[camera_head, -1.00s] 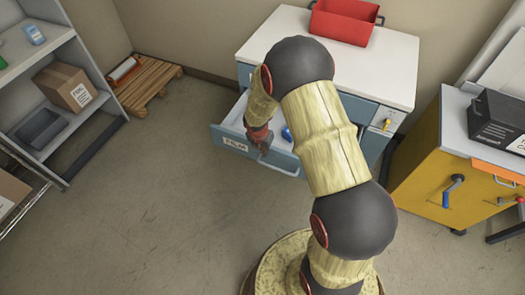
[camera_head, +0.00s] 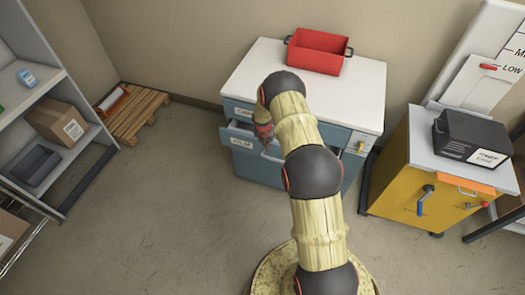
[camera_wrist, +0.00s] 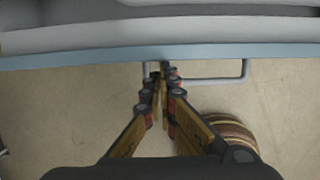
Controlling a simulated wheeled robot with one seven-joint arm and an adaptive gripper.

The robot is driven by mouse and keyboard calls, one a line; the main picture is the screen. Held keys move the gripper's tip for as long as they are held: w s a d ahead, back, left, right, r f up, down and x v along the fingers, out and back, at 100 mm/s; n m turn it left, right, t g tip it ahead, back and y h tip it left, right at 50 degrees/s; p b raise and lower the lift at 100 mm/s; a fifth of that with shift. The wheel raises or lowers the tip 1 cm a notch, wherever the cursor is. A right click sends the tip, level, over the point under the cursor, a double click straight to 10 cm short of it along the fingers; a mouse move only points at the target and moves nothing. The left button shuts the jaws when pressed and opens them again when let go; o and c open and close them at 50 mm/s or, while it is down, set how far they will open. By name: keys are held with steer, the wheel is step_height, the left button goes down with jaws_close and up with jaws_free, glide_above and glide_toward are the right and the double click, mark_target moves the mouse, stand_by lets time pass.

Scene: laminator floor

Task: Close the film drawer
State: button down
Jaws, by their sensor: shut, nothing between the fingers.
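The film drawer (camera_head: 242,134) is in the blue-grey cabinet, with a white label on its front. It stands partly open, with a narrow strip of its pale inside showing. My gripper (camera_head: 266,141) is at the drawer's front, with my arm hiding the right part of the drawer. In the wrist view, my gripper (camera_wrist: 161,72) is shut and empty, its tips at the blue edge of the drawer front (camera_wrist: 90,57), beside the grey bar handle (camera_wrist: 246,70). I cannot tell whether the tips touch the front.
A red bin (camera_head: 317,50) stands on the white cabinet top (camera_head: 262,70). A yellow cabinet (camera_head: 400,176) with a black case (camera_head: 472,135) is to the right. A shelf with boxes and a wooden pallet (camera_head: 137,115) are to the left. The floor in front is clear.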

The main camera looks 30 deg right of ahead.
steer(key=shift+w+d, duration=0.75)
steer(key=shift+d, duration=0.2)
steer(key=shift+w+d, duration=0.7)
steer(key=shift+d, duration=0.2)
